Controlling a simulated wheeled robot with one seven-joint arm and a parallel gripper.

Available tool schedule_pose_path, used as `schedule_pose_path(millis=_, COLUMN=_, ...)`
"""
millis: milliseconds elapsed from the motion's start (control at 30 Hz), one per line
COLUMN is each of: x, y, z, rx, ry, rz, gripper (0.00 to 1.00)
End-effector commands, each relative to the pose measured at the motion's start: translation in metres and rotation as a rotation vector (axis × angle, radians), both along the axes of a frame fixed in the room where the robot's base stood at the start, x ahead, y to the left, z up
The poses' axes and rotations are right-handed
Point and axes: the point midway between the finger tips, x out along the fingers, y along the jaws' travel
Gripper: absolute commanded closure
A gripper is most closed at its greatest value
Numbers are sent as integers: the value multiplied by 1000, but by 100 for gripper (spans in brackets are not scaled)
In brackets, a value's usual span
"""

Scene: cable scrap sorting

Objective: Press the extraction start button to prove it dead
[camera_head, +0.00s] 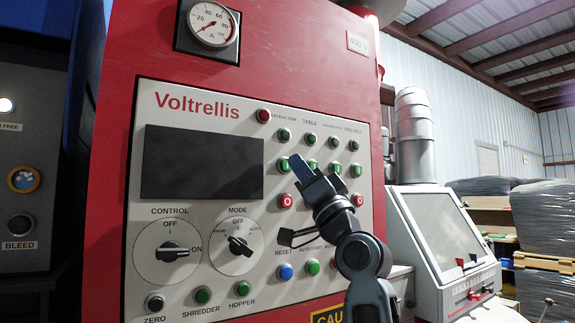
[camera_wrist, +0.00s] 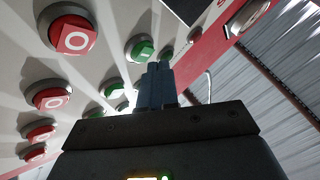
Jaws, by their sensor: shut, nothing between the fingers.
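The red cabinet carries a light grey control panel (camera_head: 190,110) marked "Voltrellis". The extraction column is at the left of the button group, with a green lamp (camera_head: 284,134), a green start button (camera_head: 284,165) and a red stop button (camera_head: 287,201) below it. My gripper (camera_head: 297,160) is shut and empty, its blue-grey fingertips at the right edge of the green start button. Whether they touch it cannot be told. In the wrist view the shut fingers (camera_wrist: 157,84) point at the panel among green buttons (camera_wrist: 140,48) and red stop buttons (camera_wrist: 72,37).
A dark display (camera_head: 203,162), a control dial (camera_head: 168,254) and a mode dial (camera_head: 237,246) are left of my arm. A gauge (camera_head: 211,25) is above. Neighbouring green buttons (camera_head: 335,169) sit close to my gripper. A grey machine (camera_head: 440,230) stands at the right.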

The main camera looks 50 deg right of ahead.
Motion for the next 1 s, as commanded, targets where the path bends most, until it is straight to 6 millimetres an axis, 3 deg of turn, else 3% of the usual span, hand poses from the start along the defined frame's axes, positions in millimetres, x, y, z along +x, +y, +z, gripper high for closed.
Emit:
schedule_pose_path(millis=467, x=-7, y=2, z=0, rx=1, ry=0, rz=1, gripper=100)
schedule_pose_path(millis=1000, x=-50, y=14, z=0, rx=0, ry=0, rz=0, gripper=100)
